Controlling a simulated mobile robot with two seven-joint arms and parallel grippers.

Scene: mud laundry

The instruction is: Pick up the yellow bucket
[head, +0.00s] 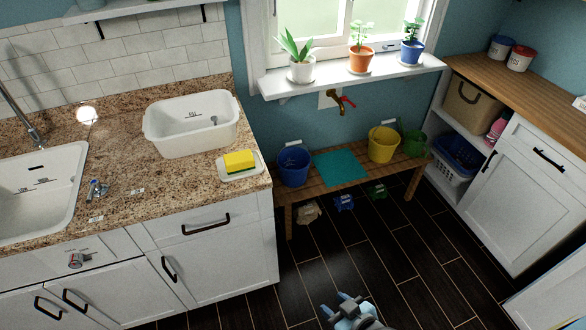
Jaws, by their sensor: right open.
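The yellow bucket (383,145) stands upright on a low wooden bench (333,184) against the blue back wall, between a teal cloth and a green bucket. My right gripper (345,299) shows at the bottom edge of the head view, low over the dark floor. Its two fingers are apart with nothing visible between them. It is well in front of the bench and apart from the yellow bucket. My left gripper is not in view.
A blue bucket (294,166), a teal cloth (340,168) and a green bucket (415,143) share the bench. A brass tap (341,103) sticks out above it. Counter cabinets (232,246) stand left, white cabinets (527,190) right. The dark floor (390,244) between is clear.

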